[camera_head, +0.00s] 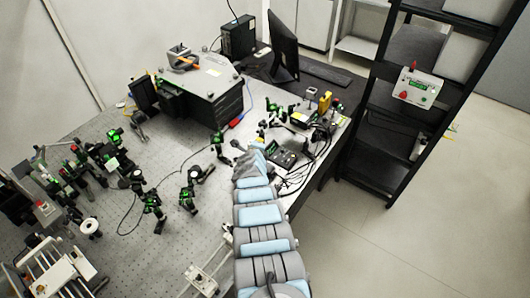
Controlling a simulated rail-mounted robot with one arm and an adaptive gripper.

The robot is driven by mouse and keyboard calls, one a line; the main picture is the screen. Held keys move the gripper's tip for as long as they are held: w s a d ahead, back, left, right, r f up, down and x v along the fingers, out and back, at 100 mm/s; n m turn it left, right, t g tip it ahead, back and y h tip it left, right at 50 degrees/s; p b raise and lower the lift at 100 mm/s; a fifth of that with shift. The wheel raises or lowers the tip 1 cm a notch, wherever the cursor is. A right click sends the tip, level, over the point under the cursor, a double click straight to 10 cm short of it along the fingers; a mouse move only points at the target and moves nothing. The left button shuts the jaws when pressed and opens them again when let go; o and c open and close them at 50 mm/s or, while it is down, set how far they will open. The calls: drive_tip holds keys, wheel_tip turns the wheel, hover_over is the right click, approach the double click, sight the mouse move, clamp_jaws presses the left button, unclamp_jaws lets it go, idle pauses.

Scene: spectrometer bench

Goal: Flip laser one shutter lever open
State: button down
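My arm reaches from the bottom edge up over the optical bench (160,170). I cannot make out laser one's shutter lever; the parts are too small or hidden. I cannot tell which device is laser one.
Several green-lit mounts (152,203) and cables crowd the bench's left and middle. A large grey-topped box (205,75) stands at the back, near a monitor (283,47). A black shelf rack (372,160) stands right, holding a white box (418,88). Floor at lower right is clear.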

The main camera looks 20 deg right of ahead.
drive_tip(key=shift+w+d+f+b, duration=0.15)
drive_tip(key=shift+f+b, duration=0.1)
drive_tip(key=shift+b, duration=0.15)
drive_tip(key=shift+a+p, duration=0.25)
drive_tip(key=shift+p, duration=0.1)
idle(0.3)
drive_tip(key=shift+s+a+f+p, duration=0.3)
drive_tip(key=shift+a+f+p, duration=0.05)
drive_tip(key=shift+a+p, duration=0.1)
drive_tip(key=shift+s+r+p, duration=0.1)
drive_tip(key=shift+r+p, duration=0.1)
drive_tip(key=shift+p, duration=0.1)
